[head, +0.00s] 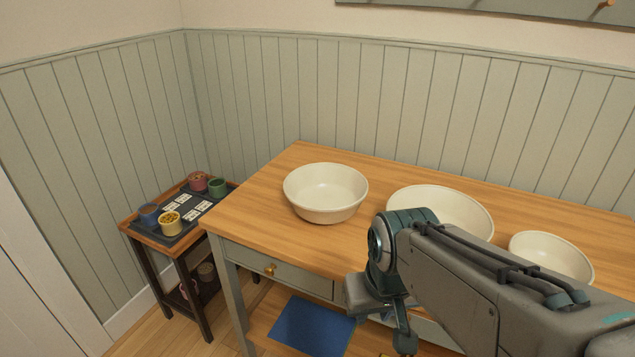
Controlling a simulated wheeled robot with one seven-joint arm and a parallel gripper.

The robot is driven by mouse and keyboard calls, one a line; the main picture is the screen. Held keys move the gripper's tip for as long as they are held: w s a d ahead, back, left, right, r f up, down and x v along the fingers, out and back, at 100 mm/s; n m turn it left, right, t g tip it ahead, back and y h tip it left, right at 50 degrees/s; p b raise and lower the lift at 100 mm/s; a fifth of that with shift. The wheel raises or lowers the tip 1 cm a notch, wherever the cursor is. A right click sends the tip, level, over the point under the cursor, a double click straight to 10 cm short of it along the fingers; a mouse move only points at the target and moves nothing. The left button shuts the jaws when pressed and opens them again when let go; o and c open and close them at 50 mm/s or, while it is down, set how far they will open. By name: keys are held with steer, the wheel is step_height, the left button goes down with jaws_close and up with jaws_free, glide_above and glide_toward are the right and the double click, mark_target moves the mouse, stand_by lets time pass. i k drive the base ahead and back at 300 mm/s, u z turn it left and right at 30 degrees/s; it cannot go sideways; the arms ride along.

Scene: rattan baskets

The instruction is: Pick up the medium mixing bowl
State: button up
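Three cream bowls stand upright on the wooden table (260,205). The left bowl (326,192) looks mid-sized and is most likely the medium mixing bowl; it is fully visible and empty. The middle bowl (440,208) looks widest, and my arm hides its lower front. The right bowl (551,258) looks smallest and is partly behind my arm. My arm reaches in from the lower right. My gripper end (392,318) hangs in front of the table's front edge, below and right of the left bowl. Its fingers do not show clearly, and I see nothing held.
A low side table (175,220) at the left holds a tray with several small coloured pots. The main table has a drawer (278,270) with a gold knob. A blue mat (312,325) lies low under it. A panelled wall stands close behind. The tabletop left of the bowls is clear.

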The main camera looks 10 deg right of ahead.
mark_target(323, 193)
steer(key=u, duration=1.65)
steer(key=i, duration=1.5)
steer(key=z, duration=3.35)
